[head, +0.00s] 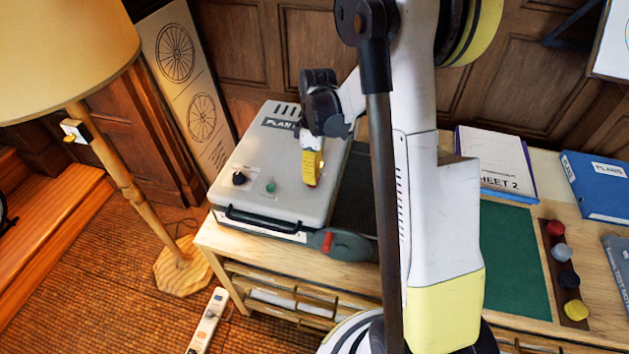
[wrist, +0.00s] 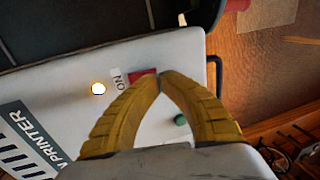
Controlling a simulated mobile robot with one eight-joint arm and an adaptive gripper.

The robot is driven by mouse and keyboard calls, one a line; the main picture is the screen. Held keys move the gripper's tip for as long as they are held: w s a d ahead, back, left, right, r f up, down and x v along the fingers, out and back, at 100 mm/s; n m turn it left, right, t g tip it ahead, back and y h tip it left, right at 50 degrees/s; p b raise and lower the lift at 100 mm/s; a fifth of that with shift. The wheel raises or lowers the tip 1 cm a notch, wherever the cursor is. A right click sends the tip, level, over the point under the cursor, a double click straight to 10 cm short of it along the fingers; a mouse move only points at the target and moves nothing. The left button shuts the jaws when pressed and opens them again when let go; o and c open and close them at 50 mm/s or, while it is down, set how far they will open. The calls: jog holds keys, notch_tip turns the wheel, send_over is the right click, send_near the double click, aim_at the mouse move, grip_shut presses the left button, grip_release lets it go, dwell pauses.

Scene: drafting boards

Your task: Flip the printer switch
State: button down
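The plan printer (head: 262,150) is a pale grey box on the wooden table, with a black front handle. In the wrist view its top (wrist: 60,80) carries a red switch (wrist: 143,84) beside an "ON" label (wrist: 120,82). A small round light (wrist: 98,88) glows near the label. My gripper (head: 311,184) has yellow fingers pointing down over the printer top. In the wrist view the gripper (wrist: 160,76) has its fingertips together, with nothing seen between them. They are right at the red switch and partly cover it; I cannot tell whether they touch it.
A black knob (head: 239,178) and green button (head: 270,186) sit left of my fingers. A grey tool with a red part (head: 345,245) lies before the printer. A floor lamp (head: 130,180) stands left. Papers (head: 495,160) and a blue binder (head: 597,185) lie right.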

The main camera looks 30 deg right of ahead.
aim_at(312, 186)
jog(key=shift+f+b, duration=1.1)
jog(key=shift+f, duration=0.25)
dwell(0.5)
jog(key=shift+r+p, duration=2.2)
jog(key=shift+r, duration=1.35)
jog(key=shift+a+r, duration=0.25)
jog(key=shift+r, duration=0.1)
jog(key=s+a+r+m+t+b, duration=0.4)
jog(key=s+a, duration=0.1)
jog(key=s, duration=0.2)
jog(key=s+a+r+m+t+h+b, duration=0.1)
jog(key=s+a+r+m+t+b, duration=0.2)
jog(key=s, duration=0.4)
jog(key=shift+a+r+m+t+h+b, duration=0.3)
jog(key=shift+a+r+m+t+b, duration=0.05)
jog(key=shift+a+m+t, duration=0.6)
